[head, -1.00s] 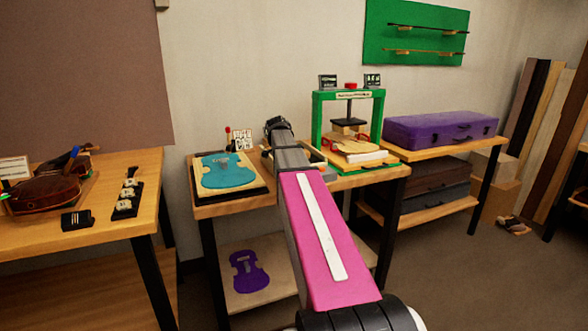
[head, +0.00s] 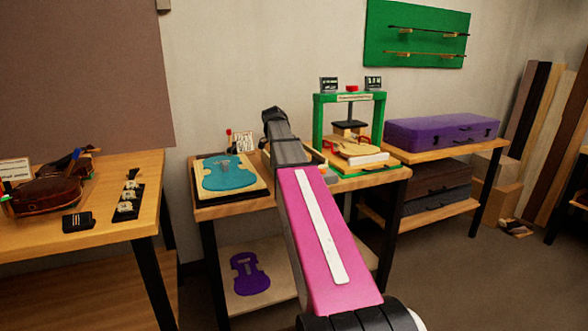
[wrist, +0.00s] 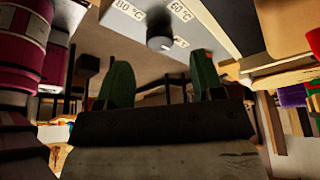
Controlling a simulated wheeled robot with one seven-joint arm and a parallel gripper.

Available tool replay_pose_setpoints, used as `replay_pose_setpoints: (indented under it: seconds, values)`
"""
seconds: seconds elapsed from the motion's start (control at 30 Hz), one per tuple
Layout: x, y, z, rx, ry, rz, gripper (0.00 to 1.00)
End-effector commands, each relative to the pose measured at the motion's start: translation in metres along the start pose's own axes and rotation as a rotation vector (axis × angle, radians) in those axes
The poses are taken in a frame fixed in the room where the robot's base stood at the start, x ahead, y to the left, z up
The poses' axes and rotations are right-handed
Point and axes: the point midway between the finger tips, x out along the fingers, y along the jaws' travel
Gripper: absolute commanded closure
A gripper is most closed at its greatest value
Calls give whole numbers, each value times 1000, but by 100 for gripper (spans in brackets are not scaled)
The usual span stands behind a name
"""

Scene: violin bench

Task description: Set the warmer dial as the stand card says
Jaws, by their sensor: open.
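The warmer dial (wrist: 158,40) shows in the wrist view as a dark round knob on a pale panel (wrist: 200,14). The labels "80 °C" and "60 °C" stand near it, with a third label partly seen. My gripper (wrist: 163,84) is open, its two green fingers apart and empty, with the dial beyond and above them in the picture; I see no contact. In the head view my arm hides the gripper and the dial. A small white card (head: 242,140) with dark marks stands behind the blue violin-shaped piece; its text is unreadable.
A green press (head: 319,125) stands right of my arm, with two small dark signs on top. The blue violin-shaped piece (head: 222,176) lies on a board to the left. A purple case (head: 440,131) sits on the right-hand bench.

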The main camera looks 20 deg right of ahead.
Motion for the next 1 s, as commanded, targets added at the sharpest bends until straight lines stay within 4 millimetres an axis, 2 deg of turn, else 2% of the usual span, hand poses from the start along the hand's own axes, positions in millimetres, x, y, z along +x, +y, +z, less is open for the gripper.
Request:
replay_pose_setpoints:
  seconds: [0.1, 0.33, 0.5, 1.0]
  values:
    - [-25, -2, 0, 0, -1, -2, 39]
    - [-54, -1, 0, 1, 0, 0, 39]
    - [-60, 0, 0, 0, 0, 2, 39]
    - [-60, 0, 0, 1, 0, 2, 39]
